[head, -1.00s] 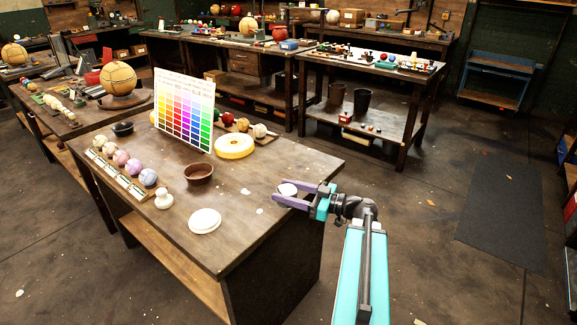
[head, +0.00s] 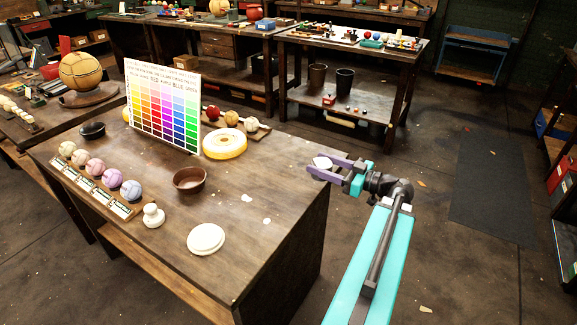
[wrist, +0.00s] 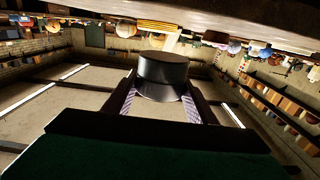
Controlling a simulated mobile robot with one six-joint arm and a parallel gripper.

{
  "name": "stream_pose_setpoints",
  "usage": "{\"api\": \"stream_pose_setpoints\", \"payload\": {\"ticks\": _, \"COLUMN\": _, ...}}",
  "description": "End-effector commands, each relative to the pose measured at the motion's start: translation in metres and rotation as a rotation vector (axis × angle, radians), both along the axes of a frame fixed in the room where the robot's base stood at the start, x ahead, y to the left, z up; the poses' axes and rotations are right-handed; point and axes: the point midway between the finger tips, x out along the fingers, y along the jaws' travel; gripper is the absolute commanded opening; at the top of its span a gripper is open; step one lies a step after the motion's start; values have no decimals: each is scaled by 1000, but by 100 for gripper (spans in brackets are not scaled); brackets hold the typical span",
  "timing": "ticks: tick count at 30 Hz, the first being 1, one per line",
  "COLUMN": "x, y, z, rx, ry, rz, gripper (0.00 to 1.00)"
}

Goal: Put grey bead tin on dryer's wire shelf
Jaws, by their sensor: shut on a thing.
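My gripper (head: 324,168) has purple fingers and is shut on a small round tin (head: 321,162), whose pale top shows between the fingertips. It is held in the air by the right edge of the near workbench. In the wrist view the tin (wrist: 163,77) looks dark grey and smooth, a short cylinder between the two fingers. I cannot make out a dryer or a wire shelf in either view.
The near workbench (head: 270,200) carries a colour chart (head: 162,105), a yellow ring (head: 225,144), a brown bowl (head: 189,180), a white lid (head: 206,239) and several balls. A blue shelf unit (head: 482,55) stands at the back right. Open floor lies right of the bench.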

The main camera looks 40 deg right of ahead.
Motion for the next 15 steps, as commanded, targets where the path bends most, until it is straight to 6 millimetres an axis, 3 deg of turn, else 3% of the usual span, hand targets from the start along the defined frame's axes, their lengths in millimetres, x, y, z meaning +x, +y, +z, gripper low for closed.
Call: {"api": "stream_pose_setpoints", "payload": {"ticks": 15, "x": -5, "y": -11, "z": 0, "rx": 0, "ry": -1, "rz": -18, "gripper": 26}}
